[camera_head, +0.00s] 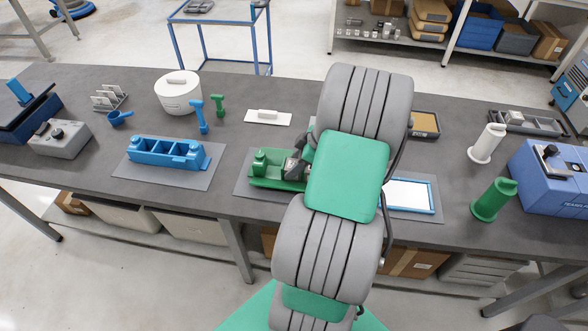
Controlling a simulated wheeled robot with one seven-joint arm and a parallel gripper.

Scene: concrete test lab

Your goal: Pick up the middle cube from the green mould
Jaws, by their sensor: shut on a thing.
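The green mould (262,182) sits on a grey mat (245,193) near the middle of the workbench. Its left end shows, with a raised green block at the corner; my arm covers its right part. My gripper (296,168) is down at the mould's middle, small and partly hidden by my arm. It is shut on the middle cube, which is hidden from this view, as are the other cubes. I cannot tell whether the held cube is inside the mould or just above it.
A blue mould (165,153) lies left on its own mat. Behind are a white round container (178,93), blue (199,117) and green (217,105) tools, and a white plate (267,117). Right are a blue-framed tray (410,195), green (494,199) and white (487,142) cylinders, and a blue machine (553,180).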

